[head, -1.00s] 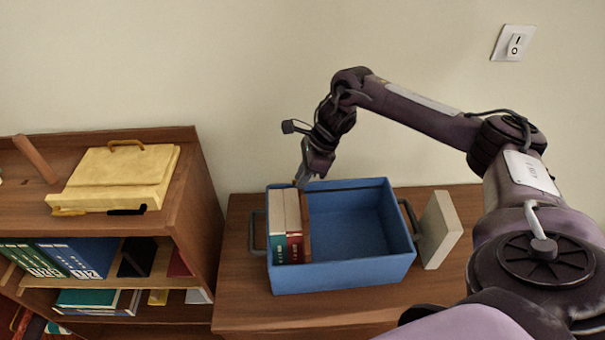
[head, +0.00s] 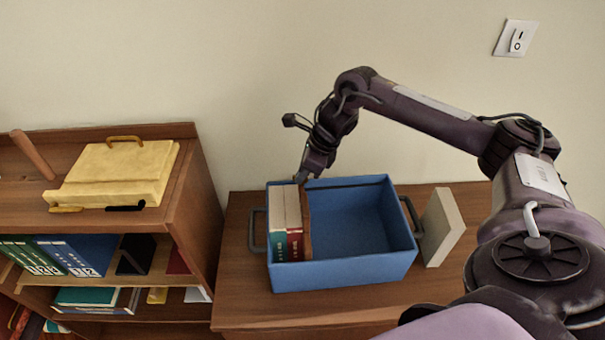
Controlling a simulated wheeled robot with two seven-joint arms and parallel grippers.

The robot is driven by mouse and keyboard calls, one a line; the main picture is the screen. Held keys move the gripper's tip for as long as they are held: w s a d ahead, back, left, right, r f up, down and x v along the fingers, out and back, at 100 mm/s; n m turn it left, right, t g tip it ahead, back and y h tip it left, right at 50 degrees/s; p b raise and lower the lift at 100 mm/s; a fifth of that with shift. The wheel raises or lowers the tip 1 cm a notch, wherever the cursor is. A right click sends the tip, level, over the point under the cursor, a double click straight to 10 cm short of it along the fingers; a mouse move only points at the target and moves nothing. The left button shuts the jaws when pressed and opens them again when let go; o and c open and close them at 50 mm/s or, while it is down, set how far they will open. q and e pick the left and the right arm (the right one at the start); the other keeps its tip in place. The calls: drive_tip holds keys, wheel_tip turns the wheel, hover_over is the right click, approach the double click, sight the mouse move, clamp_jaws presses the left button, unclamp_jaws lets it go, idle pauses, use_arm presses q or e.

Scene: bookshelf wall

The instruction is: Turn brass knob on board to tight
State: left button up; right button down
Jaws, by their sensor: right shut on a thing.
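A blue box (head: 345,274) stands on the wooden cabinet. In its left part, two books (head: 285,215) stand upright, with a thin brown board (head: 306,225) upright against their right side. My right gripper (head: 302,179) points down at the back rim of the box, by the far end of the board. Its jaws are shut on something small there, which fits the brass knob. The knob itself is hidden behind the fingers, so its turn cannot be seen. My left gripper is not in view.
The right part of the box is empty. A pale block (head: 443,228) stands beside the box's right handle. A wall switch (head: 515,38) is at the upper right.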

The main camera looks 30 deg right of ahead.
drive_tip(key=m+t+h, duration=0.1)
drive_tip(key=m, duration=0.2)
drive_tip(key=shift+s+a+m, duration=0.1)
drive_tip(key=shift+m, duration=0.2)
drive_tip(key=m, duration=0.1)
drive_tip(key=m+h, duration=0.1)
drive_tip(key=m, duration=0.1)
drive_tip(key=shift+a+r+m+h+p, duration=0.1)
drive_tip(key=shift+r+m+h+p, duration=0.05)
drive_tip(key=shift+m+h+p, duration=0.15)
drive_tip(key=m+h+p, duration=0.1)
drive_tip(key=m+p, duration=0.1)
drive_tip(key=m, duration=0.1)
drive_tip(key=shift+a+r+m, duration=0.1)
drive_tip(key=shift+m, duration=0.2)
drive_tip(key=m+h+p, duration=0.1)
drive_tip(key=m+p, duration=0.1)
drive_tip(key=p, duration=0.1)
drive_tip(key=shift+m, duration=0.4)
drive_tip(key=shift+m+h+p, duration=0.4)
drive_tip(key=shift+m+p, duration=0.05)
drive_tip(key=shift+m, duration=0.15)
drive_tip(key=shift+f, duration=0.25)
drive_tip(key=c, duration=1.9)
unclamp_jaws()
